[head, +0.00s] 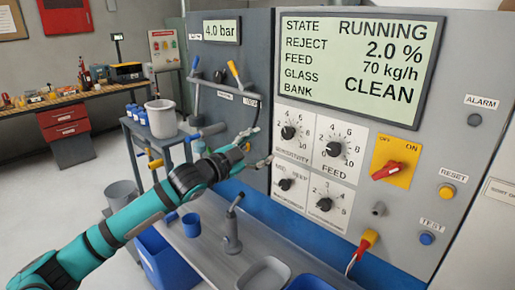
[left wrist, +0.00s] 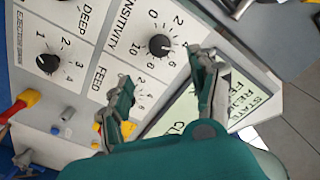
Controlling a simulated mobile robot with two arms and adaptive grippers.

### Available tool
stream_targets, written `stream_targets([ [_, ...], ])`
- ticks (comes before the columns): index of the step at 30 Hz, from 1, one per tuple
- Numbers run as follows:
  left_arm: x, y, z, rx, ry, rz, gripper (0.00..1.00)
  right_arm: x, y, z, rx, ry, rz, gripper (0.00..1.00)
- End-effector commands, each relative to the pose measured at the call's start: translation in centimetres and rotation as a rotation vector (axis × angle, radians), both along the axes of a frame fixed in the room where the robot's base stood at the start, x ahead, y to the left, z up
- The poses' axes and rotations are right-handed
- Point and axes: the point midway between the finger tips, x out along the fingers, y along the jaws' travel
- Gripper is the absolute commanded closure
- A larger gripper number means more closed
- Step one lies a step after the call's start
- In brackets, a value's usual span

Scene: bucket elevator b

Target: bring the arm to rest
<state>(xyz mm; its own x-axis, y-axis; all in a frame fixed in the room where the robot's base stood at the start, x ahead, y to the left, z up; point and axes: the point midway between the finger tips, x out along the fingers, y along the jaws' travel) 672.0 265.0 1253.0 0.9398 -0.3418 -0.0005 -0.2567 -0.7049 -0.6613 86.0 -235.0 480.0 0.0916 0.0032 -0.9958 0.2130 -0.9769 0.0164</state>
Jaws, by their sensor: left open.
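My left arm comes in from the lower left, and its gripper (head: 264,146) is open and empty in front of the grey control panel, left of the knobs. In the left wrist view the gripper's two fingers (left wrist: 160,70) are spread apart, with the panel's dials behind them. I see nothing between them. Whether a fingertip touches the panel cannot be told. The panel display (head: 362,67) reads RUNNING, reject 2.0 %, feed 70 kg/h, CLEAN. My right gripper is not in view.
The panel carries several black knobs (head: 334,149), a red-handled switch (head: 387,170) and buttons. A pipe with a yellow-handled valve (head: 234,71) is above the gripper. Below are a grey bench (head: 205,240) and a blue bin (head: 165,262). A grey bucket (head: 160,120) stands on a cart behind.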

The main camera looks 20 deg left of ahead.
Motion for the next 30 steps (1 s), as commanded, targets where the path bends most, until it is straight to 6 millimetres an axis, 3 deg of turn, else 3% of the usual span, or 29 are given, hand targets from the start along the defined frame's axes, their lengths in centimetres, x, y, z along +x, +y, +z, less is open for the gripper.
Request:
stream_targets([
  [14, -0.1, 0.1, 0.0, 0.0, 0.001, 0.001, 0.39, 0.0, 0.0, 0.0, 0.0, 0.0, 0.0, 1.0],
  [17, -0.4, -0.5, -1.0, -0.003, 0.02, -0.002, 0.39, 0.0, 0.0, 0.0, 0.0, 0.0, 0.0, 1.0],
  [20, -1.3, -2.1, -4.3, -0.016, 0.089, -0.007, 0.39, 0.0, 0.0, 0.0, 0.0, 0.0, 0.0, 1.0],
  [23, -3.6, -4.7, -9.8, -0.038, 0.214, -0.002, 0.39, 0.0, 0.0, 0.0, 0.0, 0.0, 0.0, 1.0],
  [26, -7.4, -7.2, -16.0, -0.073, 0.373, 0.026, 0.39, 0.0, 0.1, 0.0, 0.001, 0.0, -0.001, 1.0],
  [30, -14.6, -9.1, -23.6, -0.132, 0.615, 0.115, 0.39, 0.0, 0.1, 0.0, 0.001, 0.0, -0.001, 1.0],
])
